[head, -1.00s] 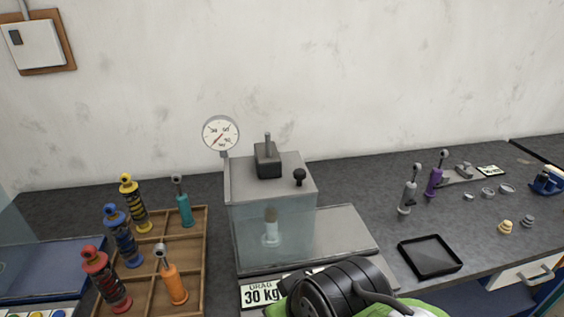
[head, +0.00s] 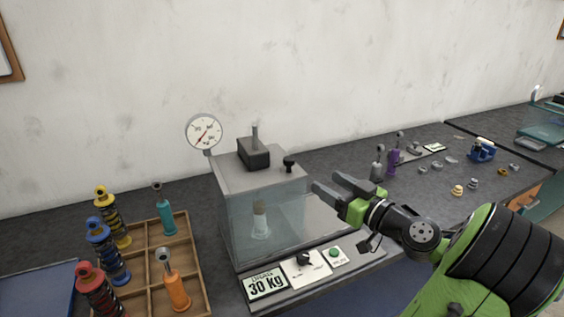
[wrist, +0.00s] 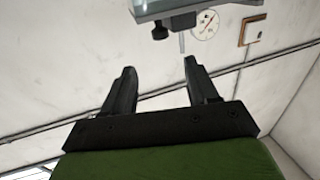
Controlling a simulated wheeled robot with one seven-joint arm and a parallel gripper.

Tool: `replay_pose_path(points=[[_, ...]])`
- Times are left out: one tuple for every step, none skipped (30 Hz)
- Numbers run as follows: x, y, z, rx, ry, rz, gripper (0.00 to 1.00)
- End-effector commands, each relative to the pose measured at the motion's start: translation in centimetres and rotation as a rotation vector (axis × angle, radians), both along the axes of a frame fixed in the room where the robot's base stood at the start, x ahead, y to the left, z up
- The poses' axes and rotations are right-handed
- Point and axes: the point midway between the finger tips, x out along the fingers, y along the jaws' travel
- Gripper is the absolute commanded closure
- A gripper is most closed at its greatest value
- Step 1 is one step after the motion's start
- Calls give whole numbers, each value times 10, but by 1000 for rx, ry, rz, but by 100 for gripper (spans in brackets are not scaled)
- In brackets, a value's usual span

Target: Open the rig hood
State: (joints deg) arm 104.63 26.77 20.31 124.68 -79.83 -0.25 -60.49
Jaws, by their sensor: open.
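The rig (head: 225,185) is a grey-topped box with clear walls on the bench. Its see-through hood (head: 272,215) is down around a pale cylinder (head: 260,222) inside. A small black knob (head: 289,163) stands at the right of the top, and a dark block with a rod (head: 254,152) sits near the back. My gripper (head: 325,185) is open and empty, just right of the rig and slightly below the knob in the head view. In the wrist view my gripper (wrist: 158,80) shows two spread fingers with nothing between them. The rig's edge (wrist: 200,12) and dial (wrist: 205,24) show beyond the fingers.
A wooden tray (head: 189,245) with several coloured shock absorbers stands left of the rig. A panel with a 30 kg label (head: 265,284), a knob and a green button (head: 335,252) fronts it. Grey and purple dampers (head: 392,162) and small rings stand to the right.

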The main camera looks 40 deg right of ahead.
Motion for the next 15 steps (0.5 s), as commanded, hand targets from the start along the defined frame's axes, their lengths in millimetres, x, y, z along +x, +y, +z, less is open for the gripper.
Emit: replay_pose_path(points=[[11,2,1,-1,-1,8,42],[18,2,1,-1,-1,8,42],[28,2,1,0,1,10,42],[35,2,2,0,0,11,42],[43,2,2,0,0,10,42],[54,2,2,0,1,11,42],[61,1,2,0,1,10,42],[69,2,2,1,1,10,42],[79,1,2,0,1,11,42],[87,1,2,1,1,10,42],[94,1,2,1,2,10,42],[104,1,2,1,2,10,42],[111,0,2,1,2,9,42],[118,0,2,1,2,10,42],[125,0,2,2,2,8,42]])
